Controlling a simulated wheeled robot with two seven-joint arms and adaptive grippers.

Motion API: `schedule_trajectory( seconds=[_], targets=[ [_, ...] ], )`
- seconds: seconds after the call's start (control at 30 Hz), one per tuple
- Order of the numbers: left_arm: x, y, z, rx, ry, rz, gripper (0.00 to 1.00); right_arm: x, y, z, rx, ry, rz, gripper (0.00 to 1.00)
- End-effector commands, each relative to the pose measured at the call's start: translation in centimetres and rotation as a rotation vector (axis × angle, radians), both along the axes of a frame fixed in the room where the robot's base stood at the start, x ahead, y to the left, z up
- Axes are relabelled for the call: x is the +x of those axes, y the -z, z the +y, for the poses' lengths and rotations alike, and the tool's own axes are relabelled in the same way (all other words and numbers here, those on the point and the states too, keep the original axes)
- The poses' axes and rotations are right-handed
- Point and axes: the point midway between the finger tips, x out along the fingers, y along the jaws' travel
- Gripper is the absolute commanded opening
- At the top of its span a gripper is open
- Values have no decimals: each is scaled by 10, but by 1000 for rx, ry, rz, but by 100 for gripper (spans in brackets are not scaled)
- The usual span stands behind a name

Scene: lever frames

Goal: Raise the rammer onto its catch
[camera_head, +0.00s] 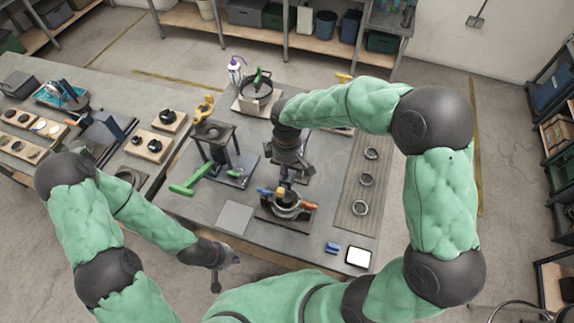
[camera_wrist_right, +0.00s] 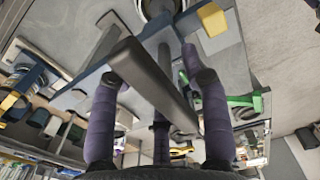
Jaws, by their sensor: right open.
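A press-like fixture (camera_head: 283,208) with a round ring and orange, blue and yellow parts stands on a dark base at the table's middle front. My right gripper (camera_head: 285,180) points down just above it and hides much of it. I cannot make out the rammer or its catch clearly. In the right wrist view, the purple-wrapped fingers of my right gripper (camera_wrist_right: 158,70) are apart. A dark grey bar (camera_wrist_right: 150,80) runs slantwise between them; I cannot tell whether they touch it. My left gripper (camera_head: 222,262) hangs low before the table's front edge; its fingers are too small to read.
A stand with a green lever (camera_head: 188,188) is left of the fixture. A ring-topped device (camera_head: 257,90) stands at the back. A board with rings (camera_head: 366,180) lies at right. A flat grey plate (camera_head: 235,217) and a white-topped box (camera_head: 358,257) are near the front edge.

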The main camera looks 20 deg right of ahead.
Motion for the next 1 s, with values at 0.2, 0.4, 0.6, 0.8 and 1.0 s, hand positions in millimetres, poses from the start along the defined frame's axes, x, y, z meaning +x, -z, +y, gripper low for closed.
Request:
schedule_trajectory(
  seconds=[0.2,0.4,0.6,0.8,1.0],
  targets=[
    [0,0,0,0,0,0,0,0,0,0,0,0,0,27],
    [0,0,0,0,0,0,0,0,0,0,1,0,1,0],
    [0,-4,0,0,0,0,0,0,-6,0,1,0,1,0],
    [0,-21,0,0,0,0,0,1,-38,0,0,2,-1,0],
    [0,-42,0,0,0,0,0,1,-78,0,1,0,-4,0]
  ],
)
